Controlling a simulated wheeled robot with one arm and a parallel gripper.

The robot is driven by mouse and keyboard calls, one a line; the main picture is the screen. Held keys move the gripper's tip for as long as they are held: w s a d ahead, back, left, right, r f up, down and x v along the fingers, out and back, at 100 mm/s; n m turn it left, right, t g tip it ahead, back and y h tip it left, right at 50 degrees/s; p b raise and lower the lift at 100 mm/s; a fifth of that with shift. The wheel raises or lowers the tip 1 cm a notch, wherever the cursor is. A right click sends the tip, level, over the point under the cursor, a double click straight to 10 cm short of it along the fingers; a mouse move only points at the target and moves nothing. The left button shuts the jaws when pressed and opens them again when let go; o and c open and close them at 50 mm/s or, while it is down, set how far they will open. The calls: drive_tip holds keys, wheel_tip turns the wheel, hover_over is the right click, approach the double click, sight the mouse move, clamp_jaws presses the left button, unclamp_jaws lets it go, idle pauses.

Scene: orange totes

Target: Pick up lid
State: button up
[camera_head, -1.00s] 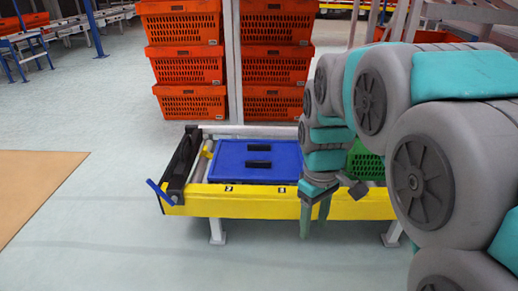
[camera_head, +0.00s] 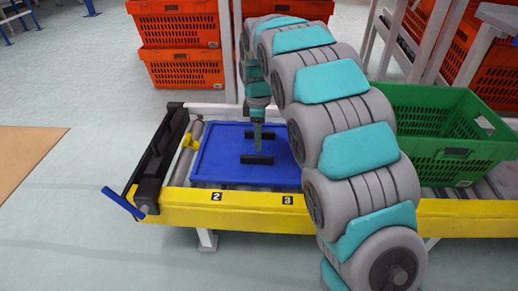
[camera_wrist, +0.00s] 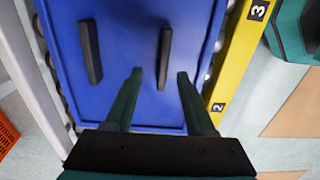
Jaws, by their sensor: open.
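The blue lid (camera_head: 222,165) lies flat on the roller conveyor, with two black bar handles on top. The near handle (camera_head: 257,160) and the far handle (camera_head: 254,134) run parallel. My gripper (camera_head: 258,150) points down over the lid, close to the near handle. In the wrist view my gripper (camera_wrist: 160,72) has its two green fingers apart with nothing between them. There the near handle (camera_wrist: 164,55) lies just ahead of the fingertips, and the far handle (camera_wrist: 90,52) is to the left. The lid's right part is hidden behind my arm.
The conveyor has a yellow front rail (camera_head: 250,210) marked 2 and 3, and a black end stop (camera_head: 160,160) at its left. A green crate (camera_head: 450,130) stands on the conveyor at right. Orange totes (camera_head: 183,69) are stacked behind. The floor at left is clear.

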sight(257, 156)
drive_tip(key=f, duration=0.4)
drive_tip(key=f+b, duration=0.1)
drive_tip(key=f, duration=0.1)
drive_tip(key=shift+s+a+f, duration=0.2)
drive_tip(key=shift+s+f, duration=0.15)
drive_tip(key=shift+c, duration=0.2)
drive_tip(key=shift+r, duration=0.1)
clamp_jaws()
idle(0.8)
